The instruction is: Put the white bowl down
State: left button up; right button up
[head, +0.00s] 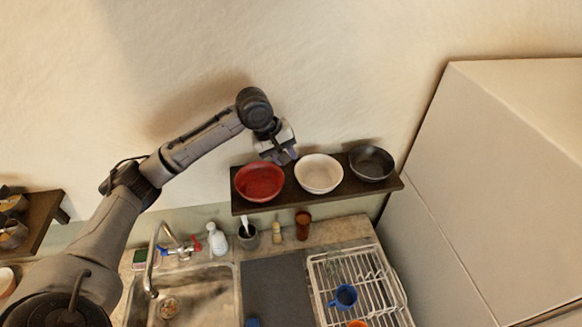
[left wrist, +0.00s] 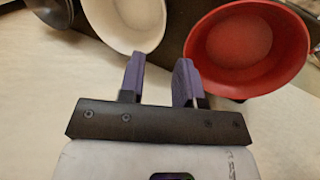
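The white bowl (head: 319,174) sits upright on the dark wall shelf (head: 289,200), between a red bowl (head: 259,183) and a dark grey bowl (head: 371,163). My left gripper (head: 284,156) is above the back of the shelf, between the red and white bowls. In the left wrist view its two purple fingers (left wrist: 160,80) are apart with nothing held between them. The white bowl (left wrist: 126,18) shows just beyond one finger and the red bowl (left wrist: 250,48) beyond the other. Whether a finger touches a rim is unclear. My right gripper is not in view.
Below the shelf are a sink (head: 183,296) with a faucet (head: 152,262), a soap bottle (head: 216,239), a brown cup (head: 303,225) and a dish rack (head: 386,291) with a blue mug (head: 344,297). A large pale cabinet (head: 500,190) stands at right.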

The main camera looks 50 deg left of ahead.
pick_arm(q)
jog(key=shift+v, duration=0.85)
